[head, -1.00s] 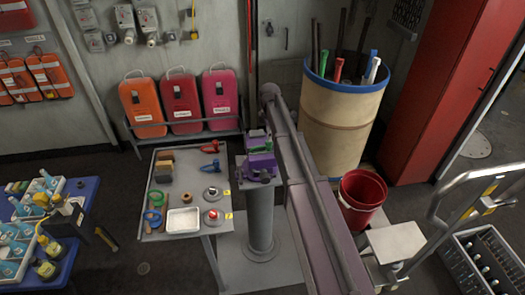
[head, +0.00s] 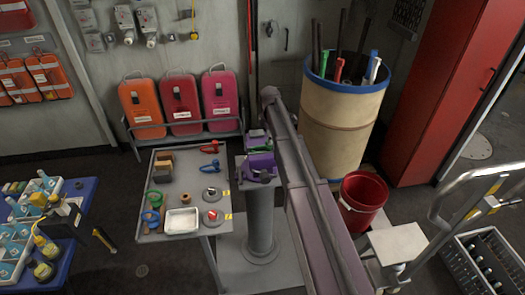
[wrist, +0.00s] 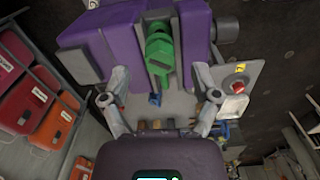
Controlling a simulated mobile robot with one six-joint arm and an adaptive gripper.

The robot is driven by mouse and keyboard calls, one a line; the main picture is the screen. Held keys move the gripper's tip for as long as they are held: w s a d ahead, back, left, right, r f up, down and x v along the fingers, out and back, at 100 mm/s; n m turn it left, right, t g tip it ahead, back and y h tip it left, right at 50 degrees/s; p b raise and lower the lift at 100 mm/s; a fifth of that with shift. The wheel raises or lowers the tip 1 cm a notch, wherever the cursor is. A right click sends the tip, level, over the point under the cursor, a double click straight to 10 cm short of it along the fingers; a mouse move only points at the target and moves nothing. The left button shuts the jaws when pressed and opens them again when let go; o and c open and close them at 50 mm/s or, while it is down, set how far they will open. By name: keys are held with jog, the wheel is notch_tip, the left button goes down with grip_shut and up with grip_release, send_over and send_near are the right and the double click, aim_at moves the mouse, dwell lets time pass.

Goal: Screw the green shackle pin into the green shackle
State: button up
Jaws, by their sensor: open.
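A green shackle part (wrist: 160,48) sits between the purple jaws of a vise (wrist: 100,38) in the wrist view. It shows a rounded green body and a flat green tab pointing toward me. I cannot tell shackle from pin there, or how far any thread is engaged. My gripper (wrist: 161,85) is open and empty, its two fingers apart on either side of the tab's line, just short of the vise. In the head view the vise (head: 262,162) stands on a grey pedestal, and my arm partly hides it. A green ring-shaped item (head: 153,196) lies on the side table.
The grey side table (head: 170,232) left of the vise holds a white tray (head: 182,222), a blue ring (head: 150,217), red and blue tools and small round bases. A red bucket (head: 363,198) and tall bin (head: 340,125) stand right of my arm.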

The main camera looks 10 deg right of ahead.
jog(key=shift+f, duration=0.15)
jog(key=shift+f+b, duration=0.85)
jog(key=shift+b, duration=0.1)
grip_shut()
jog(key=m, duration=0.6)
jog(key=shift+m, duration=1.9)
